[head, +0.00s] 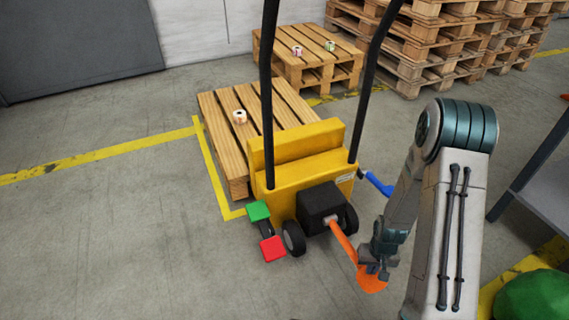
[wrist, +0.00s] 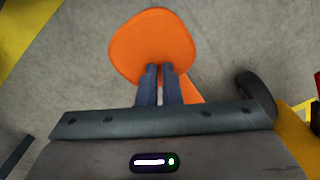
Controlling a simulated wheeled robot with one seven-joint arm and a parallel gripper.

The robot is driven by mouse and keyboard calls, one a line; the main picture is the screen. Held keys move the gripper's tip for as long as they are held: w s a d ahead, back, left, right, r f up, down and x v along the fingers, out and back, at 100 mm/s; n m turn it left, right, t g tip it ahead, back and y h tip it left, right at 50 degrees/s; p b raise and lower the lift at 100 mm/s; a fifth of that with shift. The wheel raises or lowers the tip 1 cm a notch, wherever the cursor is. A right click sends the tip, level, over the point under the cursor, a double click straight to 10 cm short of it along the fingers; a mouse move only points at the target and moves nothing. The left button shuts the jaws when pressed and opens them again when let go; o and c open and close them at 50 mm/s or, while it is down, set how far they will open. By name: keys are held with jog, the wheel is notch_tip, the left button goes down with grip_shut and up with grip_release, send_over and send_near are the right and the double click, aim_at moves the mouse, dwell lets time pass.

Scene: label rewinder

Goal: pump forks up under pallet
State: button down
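The yellow pallet truck (head: 297,152) stands at the near end of a wooden pallet (head: 218,130); its forks are hidden. An orange lever (head: 342,240) slopes down from the black box (head: 318,203) on the truck and ends in a rounded orange pad (head: 371,283). In the wrist view the pad (wrist: 150,40) is directly beyond the fingertips. My gripper (head: 376,270) is at the pad, fingers pointing down, close together with only a thin gap (wrist: 158,70). I see nothing held between them. Whether the fingertips touch the pad I cannot tell.
Green (head: 257,211) and red (head: 273,248) pedals are at the truck's left; a blue lever (head: 378,184) is at its right. A label roll (head: 239,117) lies on the pallet. Stacked pallets (head: 420,45) stand behind. A grey table (head: 545,180) and green object (head: 535,298) are right.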

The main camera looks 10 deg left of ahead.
notch_tip(320, 180, up, 8)
jog(key=p, duration=0.7)
jog(key=shift+w+a+r, duration=0.15)
jog(key=shift+a, duration=0.1)
jog(key=shift+r+p, duration=0.1)
jog(key=shift+p, duration=0.2)
notch_tip(320, 180, up, 7)
jog(key=p, duration=0.5)
notch_tip(320, 180, up, 33)
jog(key=s+t+p, duration=0.1)
jog(key=s+p, duration=0.1)
jog(key=p, duration=1.2)
jog(key=s+r+p, duration=0.4)
jog(key=r, duration=0.5)
jog(key=s+r+m+t+p, duration=0.1)
jog(key=s+r+p, duration=0.3)
jog(key=r, duration=0.5)
jog(key=s+r+p, duration=0.4)
jog(key=r+p, duration=0.1)
jog(key=r, duration=0.4)
jog(key=shift+t+p, duration=0.3)
jog(key=shift+t, duration=0.1)
